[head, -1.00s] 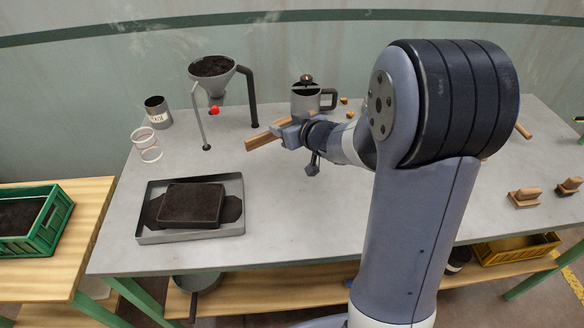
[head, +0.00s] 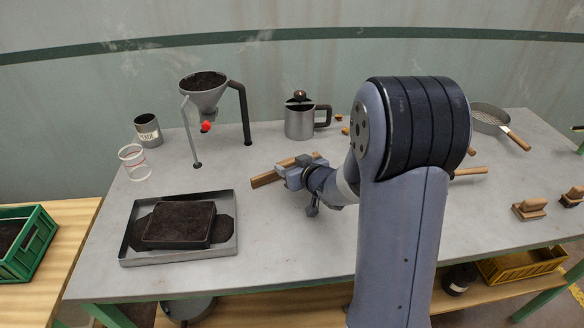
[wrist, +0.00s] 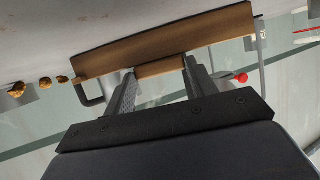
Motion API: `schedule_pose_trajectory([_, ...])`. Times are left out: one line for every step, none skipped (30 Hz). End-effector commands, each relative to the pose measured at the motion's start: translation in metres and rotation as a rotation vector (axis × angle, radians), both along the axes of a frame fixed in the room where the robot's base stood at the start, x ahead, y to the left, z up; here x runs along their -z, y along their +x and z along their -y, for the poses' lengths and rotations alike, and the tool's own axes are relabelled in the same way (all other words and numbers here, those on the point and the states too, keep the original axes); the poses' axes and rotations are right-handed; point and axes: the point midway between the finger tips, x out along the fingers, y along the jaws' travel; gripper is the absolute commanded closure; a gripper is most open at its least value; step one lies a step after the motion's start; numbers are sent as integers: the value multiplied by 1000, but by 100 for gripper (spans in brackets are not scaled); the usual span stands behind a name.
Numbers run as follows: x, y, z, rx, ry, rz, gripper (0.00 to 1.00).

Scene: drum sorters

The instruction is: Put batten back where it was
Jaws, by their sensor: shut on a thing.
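The batten (head: 267,179) is a long brown wooden bar with a narrower block along its middle. My gripper (head: 293,170) is shut on that block, and the batten lies across the jaws. In the wrist view the batten (wrist: 170,38) spans beyond both fingers, and my gripper's fingertips (wrist: 160,68) close on the block's two ends. In the head view the gripper hides part of the batten. It is over the middle of the grey table, right of the funnel stand and in front of the metal jug. I cannot tell whether it touches the table.
The funnel (head: 205,92) of dark soil stands on the left, with a red knob (head: 206,127). A labelled can (head: 148,130), a clear ringed cup (head: 134,163) and a soil tray (head: 126,246) are left. The jug (head: 299,123) stands behind; a sieve (head: 491,118) and wooden blocks (head: 529,209) are right.

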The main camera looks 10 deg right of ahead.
Motion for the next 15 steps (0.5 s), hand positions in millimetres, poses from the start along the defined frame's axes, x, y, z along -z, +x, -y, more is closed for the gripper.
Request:
schedule_pose_trajectory([-1, 0, 0, 0, -1, 1, 69])
schedule_pose_trajectory([-1, 0, 0, 0, -1, 1, 69])
schedule_pose_trajectory([-1, 0, 0, 0, -1, 1, 69])
schedule_pose_trajectory([-1, 0, 0, 0, -1, 1, 69])
schedule_pose_trajectory([0, 0, 0, 0, -1, 1, 69])
schedule_pose_trajectory([2, 0, 0, 0, -1, 1, 69])
schedule_pose_trajectory([3, 0, 0, 0, -1, 1, 69])
schedule_pose_trajectory([2, 0, 0, 0, -1, 0, 45])
schedule_pose_trajectory([2, 0, 0, 0, -1, 0, 41])
schedule_pose_trajectory([2, 0, 0, 0, -1, 0, 39])
schedule_pose_trajectory([2, 0, 0, 0, -1, 0, 36])
schedule_pose_trajectory([2, 0, 0, 0, -1, 0, 33])
schedule_pose_trajectory([2, 0, 0, 0, -1, 0, 31])
schedule_pose_trajectory([2, 0, 0, 0, -1, 0, 28])
schedule_pose_trajectory([2, 0, 0, 0, -1, 0, 25])
